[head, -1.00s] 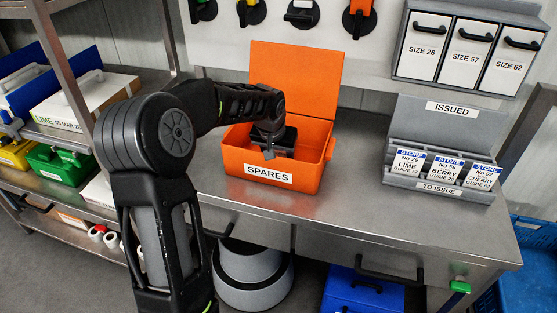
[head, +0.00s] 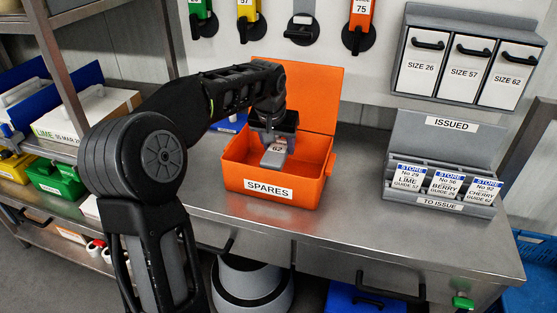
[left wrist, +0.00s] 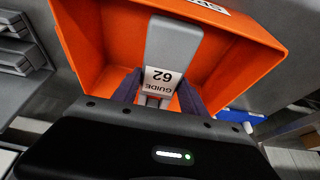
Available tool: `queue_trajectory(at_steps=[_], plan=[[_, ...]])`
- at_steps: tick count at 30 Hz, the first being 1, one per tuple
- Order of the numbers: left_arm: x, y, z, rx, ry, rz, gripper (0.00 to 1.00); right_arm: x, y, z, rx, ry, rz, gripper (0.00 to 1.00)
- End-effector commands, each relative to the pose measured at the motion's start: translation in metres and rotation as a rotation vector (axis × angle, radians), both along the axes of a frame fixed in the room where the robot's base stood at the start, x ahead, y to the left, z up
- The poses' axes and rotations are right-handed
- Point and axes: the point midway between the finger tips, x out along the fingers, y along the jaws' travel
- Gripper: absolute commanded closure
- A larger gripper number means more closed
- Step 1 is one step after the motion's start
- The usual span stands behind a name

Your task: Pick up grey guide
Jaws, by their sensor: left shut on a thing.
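The grey guide (head: 274,156) carries a white label with "62" and sits within the orange SPARES box (head: 245,182), tilted, near the box's middle. My left gripper (head: 275,139) is shut on the guide and points down into the box opening. In the left wrist view, the guide (left wrist: 172,45) stands between the two fingers (left wrist: 158,92), its label reading "GUIDE 62" upside down. The orange box wall (left wrist: 95,45) lies around it. Whether the guide touches the box floor cannot be told. My right gripper is not in view.
The box's open lid (head: 300,95) stands upright behind my left gripper. A grey ISSUED / TO ISSUE rack (head: 440,203) with several labelled cards is at the right of the steel bench (head: 360,215). Size bins (head: 465,62) and hanging guides (head: 303,28) are on the wall. The bench between box and rack is clear.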

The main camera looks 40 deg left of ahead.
Motion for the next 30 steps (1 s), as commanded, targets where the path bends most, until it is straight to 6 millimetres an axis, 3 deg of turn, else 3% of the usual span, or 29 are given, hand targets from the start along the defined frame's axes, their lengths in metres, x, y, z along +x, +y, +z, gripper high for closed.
queue_trajectory(at_steps=[6,12,18,30], plan=[[0.001,0.0,0.051,0.003,-0.006,-0.001,1.0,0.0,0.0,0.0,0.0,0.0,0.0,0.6],[0.001,0.0,0.083,0.001,-0.004,0.0,1.0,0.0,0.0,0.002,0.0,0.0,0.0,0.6],[0.0,0.0,0.093,0.001,-0.002,0.0,1.0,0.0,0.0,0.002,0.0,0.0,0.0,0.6],[0.0,0.0,0.093,0.001,-0.002,0.0,1.0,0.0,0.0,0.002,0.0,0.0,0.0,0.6]])
